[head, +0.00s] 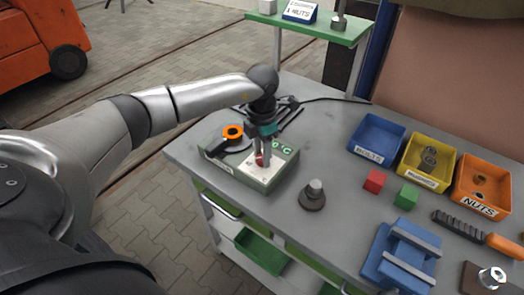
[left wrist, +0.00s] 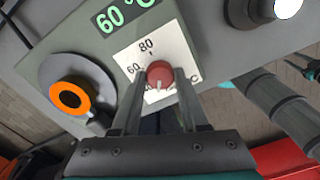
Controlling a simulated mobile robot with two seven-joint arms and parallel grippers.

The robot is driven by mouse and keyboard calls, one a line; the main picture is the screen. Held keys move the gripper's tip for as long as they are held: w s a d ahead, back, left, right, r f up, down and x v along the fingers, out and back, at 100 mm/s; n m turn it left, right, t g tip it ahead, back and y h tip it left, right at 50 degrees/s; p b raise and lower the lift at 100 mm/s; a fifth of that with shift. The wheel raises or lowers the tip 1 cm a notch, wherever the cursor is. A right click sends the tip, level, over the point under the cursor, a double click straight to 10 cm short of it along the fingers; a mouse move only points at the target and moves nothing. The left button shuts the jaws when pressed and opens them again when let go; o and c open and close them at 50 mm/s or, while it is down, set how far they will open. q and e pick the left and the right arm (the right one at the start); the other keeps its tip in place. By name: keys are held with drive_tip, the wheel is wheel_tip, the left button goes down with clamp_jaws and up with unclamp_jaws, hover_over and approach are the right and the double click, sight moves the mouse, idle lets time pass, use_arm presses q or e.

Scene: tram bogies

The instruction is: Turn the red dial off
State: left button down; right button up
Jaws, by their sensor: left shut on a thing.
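The red dial (left wrist: 159,73) sits on a white scale plate (left wrist: 172,42) marked 60, 80 and °C in the left wrist view. A white mark shows on the dial. It also shows small in the head view (head: 259,161). The grey-green control box (head: 276,177) has a green display (left wrist: 127,14) reading 60 °C. My left gripper (left wrist: 160,85) points down at the box, shut on the red dial with one finger at each side. The fingers hide part of the scale.
An orange ring (head: 233,132) lies on the box beside the dial. A dark round part with a peg (head: 313,195) stands to the right on the grey bench (head: 240,207). Blue, yellow and orange bins, red and green cubes and a blue vise (head: 398,258) stand further right.

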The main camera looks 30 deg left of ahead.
use_arm(q)
drive_tip(key=n+p, duration=0.1)
drive_tip(key=n, duration=0.2)
drive_tip(key=shift+r+n, duration=0.1)
drive_tip(key=shift+n, duration=0.2)
drive_tip(key=shift+n+p, duration=0.45)
drive_tip(key=shift+n, duration=1.35)
drive_tip(key=shift+c, duration=2.1)
unclamp_jaws()
wheel_tip(320, 180, up, 15)
